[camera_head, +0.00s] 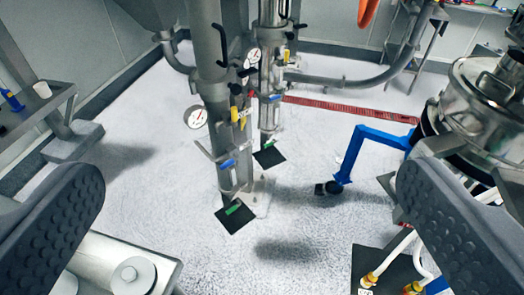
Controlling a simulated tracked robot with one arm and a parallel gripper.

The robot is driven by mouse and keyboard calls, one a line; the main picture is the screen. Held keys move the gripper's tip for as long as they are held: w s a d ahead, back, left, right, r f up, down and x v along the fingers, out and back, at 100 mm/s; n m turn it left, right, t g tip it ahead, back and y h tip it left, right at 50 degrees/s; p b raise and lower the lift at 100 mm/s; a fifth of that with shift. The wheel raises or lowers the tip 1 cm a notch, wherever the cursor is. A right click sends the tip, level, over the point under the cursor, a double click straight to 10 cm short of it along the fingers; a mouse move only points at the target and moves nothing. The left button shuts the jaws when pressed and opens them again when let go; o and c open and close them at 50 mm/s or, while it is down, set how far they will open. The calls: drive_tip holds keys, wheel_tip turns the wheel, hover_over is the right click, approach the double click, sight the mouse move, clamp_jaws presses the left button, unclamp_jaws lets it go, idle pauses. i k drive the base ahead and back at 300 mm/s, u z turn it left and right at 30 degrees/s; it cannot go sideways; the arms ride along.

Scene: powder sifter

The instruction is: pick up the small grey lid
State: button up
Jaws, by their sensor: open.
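My gripper (252,182) is open, with its two dark, studded fingers wide apart at the left and right of the view. Nothing is between the fingertips but a view down to the floor and pipes. I cannot clearly make out the small grey lid. A pale grey round cap (133,275) with a small centre spot sits on a steel unit (105,252) at the lower left, beside the left finger. I cannot tell if it is the lid. A shiny steel vessel (490,85) with a round top stands at the right, partly behind the right finger.
Upright grey pipes (208,90) with gauges and valves stand in the middle. A blue bent leg (350,155) rests on the floor beside the vessel. Hoses (405,250) lie at the lower right. The speckled floor (120,110) is clear at left centre.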

sight(135, 275)
drive_tip(key=k, duration=1.3)
drive_tip(key=u, duration=0.6)
drive_tip(key=i, duration=0.95)
drive_tip(key=u, duration=0.35)
